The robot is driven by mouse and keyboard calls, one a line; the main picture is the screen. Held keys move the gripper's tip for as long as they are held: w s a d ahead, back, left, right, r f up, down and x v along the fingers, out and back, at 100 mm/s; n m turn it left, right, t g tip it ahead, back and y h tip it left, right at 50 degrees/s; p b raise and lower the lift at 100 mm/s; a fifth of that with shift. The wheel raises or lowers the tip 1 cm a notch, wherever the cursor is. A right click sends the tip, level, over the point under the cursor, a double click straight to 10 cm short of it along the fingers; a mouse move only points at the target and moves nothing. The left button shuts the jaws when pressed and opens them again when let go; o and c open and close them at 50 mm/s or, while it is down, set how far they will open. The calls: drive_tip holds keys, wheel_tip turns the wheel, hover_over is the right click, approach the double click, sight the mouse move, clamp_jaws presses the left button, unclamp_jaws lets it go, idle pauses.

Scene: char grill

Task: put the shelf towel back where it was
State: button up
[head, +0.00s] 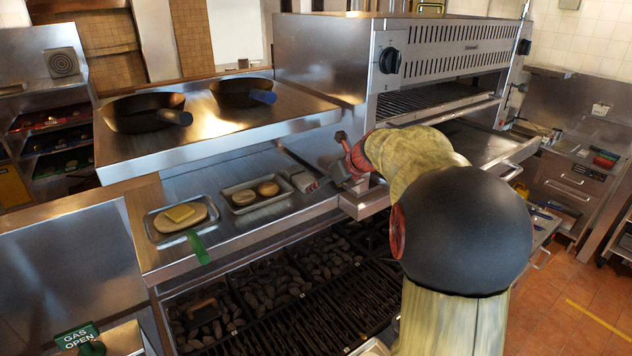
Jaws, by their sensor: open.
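My gripper (336,174) is low over the right part of the lower steel shelf (240,226), in front of the broiler. Its jaws are open, small in the view and partly hidden by my wrist. A small grey, folded-looking piece (300,179) lies on the shelf just left of the jaws. It may be the towel, but I cannot tell for sure. A gap seems to show between it and the jaws, though contact is hard to judge. No other clear towel shows on this shelf.
Two pans (147,111) stand on the upper shelf (222,122). A charcoal grill (290,290) lies below.

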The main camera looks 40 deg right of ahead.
drive_tip(key=s+a+r+n+g, duration=0.1)
drive_tip(key=s+a+n, duration=0.35)
drive_tip(key=a, duration=0.35)
drive_tip(key=s+a+n+y, duration=0.1)
drive_tip(key=s+a+n, duration=0.2)
drive_tip(key=a+n, duration=0.4)
drive_tip(key=s+a+r+n+g, duration=0.1)
drive_tip(key=s+a+n, duration=0.35)
drive_tip(key=a, duration=0.45)
drive_tip(key=s+a+f+n, duration=0.2)
drive_tip(key=s+a+n, duration=0.1)
drive_tip(key=s+n, duration=0.3)
drive_tip(key=s+a+f+n+g, duration=0.1)
drive_tip(key=s+a+f+n, duration=0.1)
drive_tip(key=s+a+n, duration=0.2)
drive_tip(key=s+a+f+n, duration=0.1)
drive_tip(key=s+a+n, duration=0.2)
drive_tip(key=s+n, duration=0.5)
drive_tip(key=n, duration=0.2)
drive_tip(key=shift+s+a+f+n+h, duration=0.25)
drive_tip(key=shift+s+f+n+h, duration=0.05)
drive_tip(key=shift+s+f, duration=0.1)
wheel_tip(320, 180, down, 26)
drive_tip(key=b, duration=2.6)
